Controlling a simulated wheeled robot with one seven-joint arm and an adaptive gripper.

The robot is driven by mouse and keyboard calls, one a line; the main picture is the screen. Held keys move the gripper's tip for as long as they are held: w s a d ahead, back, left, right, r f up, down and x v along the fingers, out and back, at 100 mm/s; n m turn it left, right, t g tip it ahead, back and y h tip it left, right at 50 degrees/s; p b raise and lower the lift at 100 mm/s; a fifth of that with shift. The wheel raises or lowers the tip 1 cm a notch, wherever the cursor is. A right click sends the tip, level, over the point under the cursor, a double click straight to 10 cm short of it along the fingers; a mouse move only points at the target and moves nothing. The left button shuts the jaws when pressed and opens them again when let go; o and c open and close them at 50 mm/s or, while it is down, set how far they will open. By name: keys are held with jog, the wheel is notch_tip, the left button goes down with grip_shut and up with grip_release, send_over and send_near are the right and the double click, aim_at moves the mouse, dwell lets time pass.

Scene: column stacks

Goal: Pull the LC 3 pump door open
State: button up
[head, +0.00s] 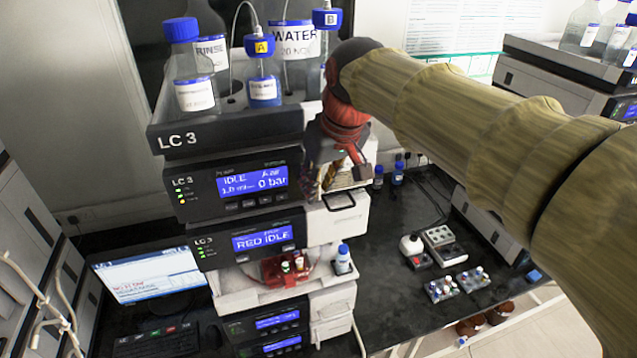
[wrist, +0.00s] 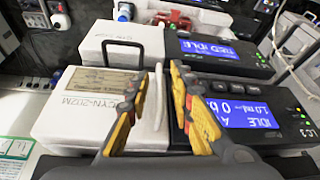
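The LC 3 pump (head: 238,184) is the module reading "IDLE" and "0 bar" in the head view, below the bottle tray. Its dark display half shows at the right in the wrist view (wrist: 235,112). Its white door (wrist: 60,120), with a pale label, lies to the left there and looks closed. A slim white upright bar (wrist: 158,98), apparently the door handle, stands at the door's edge beside the display. My gripper (wrist: 158,78) is open, with one finger on each side of this bar and gaps showing. In the head view my gripper (head: 335,175) hides most of the door.
The "RED IDLE" module (head: 250,240) sits directly below, with a black handle (head: 340,201) on its white part. Bottles stand in the tray (head: 225,132) on top. Vial racks (head: 457,285) lie on the dark bench to the right.

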jog(key=shift+f, duration=0.15)
jog(key=shift+c, duration=0.8)
jog(key=c, duration=0.4)
grip_shut()
